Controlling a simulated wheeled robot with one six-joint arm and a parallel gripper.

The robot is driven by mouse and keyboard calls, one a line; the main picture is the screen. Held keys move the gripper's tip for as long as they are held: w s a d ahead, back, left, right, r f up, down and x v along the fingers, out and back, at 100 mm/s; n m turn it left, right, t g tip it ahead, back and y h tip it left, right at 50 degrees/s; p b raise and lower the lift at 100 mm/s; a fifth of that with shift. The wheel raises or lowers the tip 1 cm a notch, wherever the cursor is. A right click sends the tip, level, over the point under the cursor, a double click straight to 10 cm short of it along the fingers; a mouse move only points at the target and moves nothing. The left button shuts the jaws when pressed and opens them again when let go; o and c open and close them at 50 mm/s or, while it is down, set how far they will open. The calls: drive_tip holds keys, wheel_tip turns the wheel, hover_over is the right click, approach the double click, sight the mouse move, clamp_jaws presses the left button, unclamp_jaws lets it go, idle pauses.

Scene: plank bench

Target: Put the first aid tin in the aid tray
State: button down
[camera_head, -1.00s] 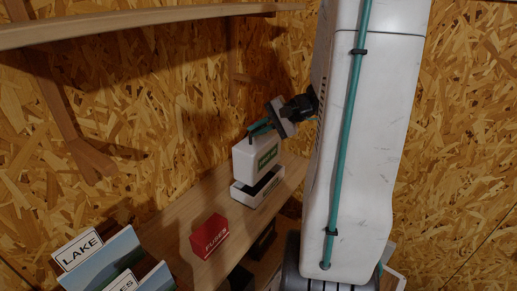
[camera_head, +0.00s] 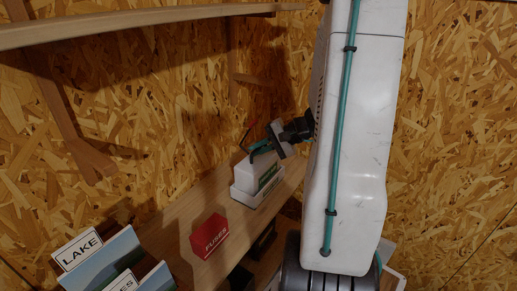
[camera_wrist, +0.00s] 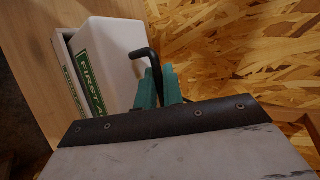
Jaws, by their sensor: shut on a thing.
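The first aid tin (camera_head: 256,171) is a white box with a green label, and it also shows large in the wrist view (camera_wrist: 110,60). My gripper (camera_head: 262,147) is shut on the dark bent handle at the tin's top; its teal fingers (camera_wrist: 160,88) show in the wrist view. The tin sits low in the white aid tray (camera_head: 244,197), its lower part hidden behind the tray's front wall. I cannot tell whether its base touches the tray floor. The tray's wall (camera_wrist: 68,65) shows beside the tin in the wrist view.
A red fuses box (camera_head: 209,236) stands on the plank bench (camera_head: 178,220) in front of the tray. Picture cards labelled LAKE (camera_head: 78,250) and another partly read sign stand at lower left. An upper shelf (camera_head: 130,27) runs overhead. Chipboard walls close the back.

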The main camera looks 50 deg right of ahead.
drive_tip(key=shift+f, duration=0.1)
drive_tip(key=c, duration=1.5)
unclamp_jaws()
drive_tip(key=shift+c, duration=0.2)
